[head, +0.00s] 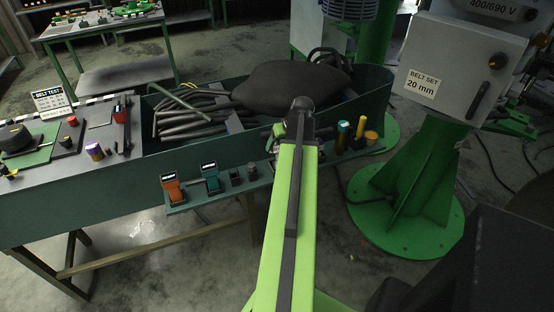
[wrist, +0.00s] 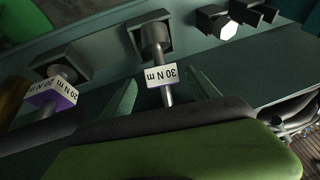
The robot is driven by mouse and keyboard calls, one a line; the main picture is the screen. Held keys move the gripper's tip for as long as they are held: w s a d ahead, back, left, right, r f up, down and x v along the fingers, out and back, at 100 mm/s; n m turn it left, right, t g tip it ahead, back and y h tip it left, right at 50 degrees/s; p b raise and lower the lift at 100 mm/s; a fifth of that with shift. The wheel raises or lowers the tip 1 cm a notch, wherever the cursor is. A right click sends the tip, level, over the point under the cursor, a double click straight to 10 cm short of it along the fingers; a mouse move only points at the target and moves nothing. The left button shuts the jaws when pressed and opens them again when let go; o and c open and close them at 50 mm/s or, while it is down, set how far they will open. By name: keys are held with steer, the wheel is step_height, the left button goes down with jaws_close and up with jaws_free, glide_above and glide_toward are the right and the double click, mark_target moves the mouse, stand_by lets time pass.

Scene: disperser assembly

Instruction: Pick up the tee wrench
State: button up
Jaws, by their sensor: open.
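In the wrist view my gripper (wrist: 165,88) is open, with one pale green finger on each side of a grey tool with a white "30 N m" tag (wrist: 161,75). The tool's grey shaft runs between the fingers, which look apart from it; its end sits in a dark square holder (wrist: 151,36). To the left is a similar tool with a purple part and a "20 N m" tag (wrist: 50,94). I cannot tell for sure which is the tee wrench. In the head view my arm hides the fingers and what is between them.
A narrow green shelf (head: 205,196) runs along the bench front. It holds an orange device (head: 172,188), a teal device (head: 210,178), dark blocks, and teal and yellow cylinders (head: 360,128). A trough (head: 165,150) with hoses and a black bag (head: 290,85) lies behind. A green pedestal (head: 418,180) stands right.

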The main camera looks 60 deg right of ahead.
mark_target(275, 150)
steer(key=shift+f, duration=0.1)
steer(key=b+x, duration=0.4)
steer(key=x, duration=0.1)
steer(key=shift+w+f+b, duration=0.15)
steer(key=shift+w+b, duration=0.1)
steer(key=shift+b, duration=0.1)
steer(key=shift+r, duration=0.25)
steer(key=shift+c, duration=0.4)
jaws_close()
